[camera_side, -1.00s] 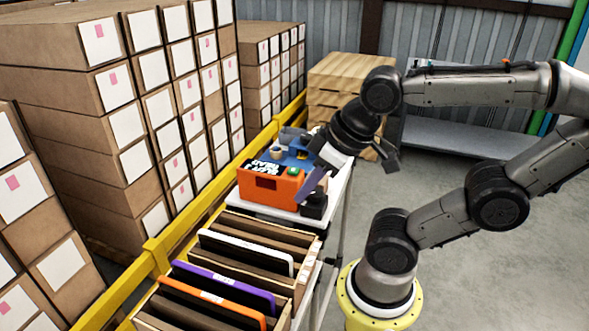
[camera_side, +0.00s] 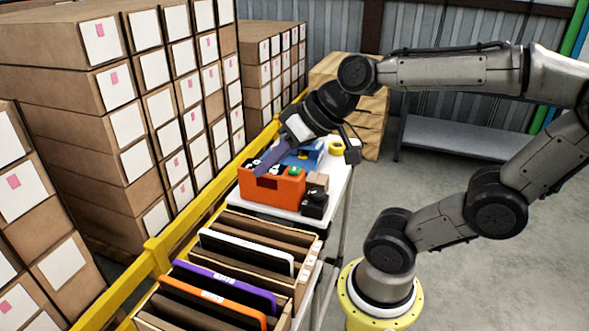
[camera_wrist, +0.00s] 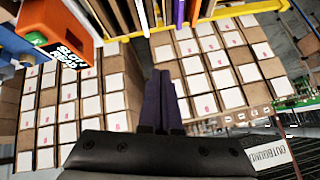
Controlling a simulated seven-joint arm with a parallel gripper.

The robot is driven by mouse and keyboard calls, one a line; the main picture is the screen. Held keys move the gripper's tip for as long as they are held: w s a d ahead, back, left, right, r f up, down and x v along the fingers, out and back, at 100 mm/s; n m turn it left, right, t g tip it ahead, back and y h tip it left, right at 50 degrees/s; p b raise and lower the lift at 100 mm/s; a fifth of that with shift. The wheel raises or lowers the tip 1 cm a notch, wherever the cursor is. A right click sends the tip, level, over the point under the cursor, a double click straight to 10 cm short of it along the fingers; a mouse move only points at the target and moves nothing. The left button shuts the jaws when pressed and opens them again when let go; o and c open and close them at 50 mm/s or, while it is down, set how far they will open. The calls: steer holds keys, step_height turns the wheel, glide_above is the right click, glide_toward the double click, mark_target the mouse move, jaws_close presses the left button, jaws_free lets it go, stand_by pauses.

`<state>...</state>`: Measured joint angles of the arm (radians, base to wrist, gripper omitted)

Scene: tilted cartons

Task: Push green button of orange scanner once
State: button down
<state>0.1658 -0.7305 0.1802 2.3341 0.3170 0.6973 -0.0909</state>
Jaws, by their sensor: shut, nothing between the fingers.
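The orange scanner (camera_side: 275,187) stands on the white table in the side view, with its green button (camera_side: 294,170) on the right part of its top. My gripper (camera_side: 259,172) is shut and empty. Its purple fingers slant down to the left over the left part of the scanner top, left of the green button, and cover some of the lettering. I cannot tell whether the tips touch it. In the wrist view, the scanner (camera_wrist: 68,22) and its green button (camera_wrist: 37,38) are at the upper left, apart from the shut fingertips (camera_wrist: 161,74).
A small brown box (camera_side: 317,181) and a black device (camera_side: 314,203) stand right of the scanner. A yellow tape roll (camera_side: 337,148) lies behind. Crates with upright coloured panels (camera_side: 222,288) are in front. A yellow rail (camera_side: 187,228) and stacked cartons (camera_side: 125,125) are at left.

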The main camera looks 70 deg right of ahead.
steer(key=w+d+m+h, duration=0.1)
steer(key=w+d+m, duration=0.2)
steer(key=d, duration=0.1)
steer(key=m+h, duration=0.4)
steer(key=m, duration=0.4)
glide_above(297, 171)
steer(key=shift+f, duration=0.9)
steer(key=shift+f, duration=4.4)
steer(key=shift+f, duration=0.1)
steer(key=shift+a+f, duration=0.1)
steer(key=shift+f, duration=0.2)
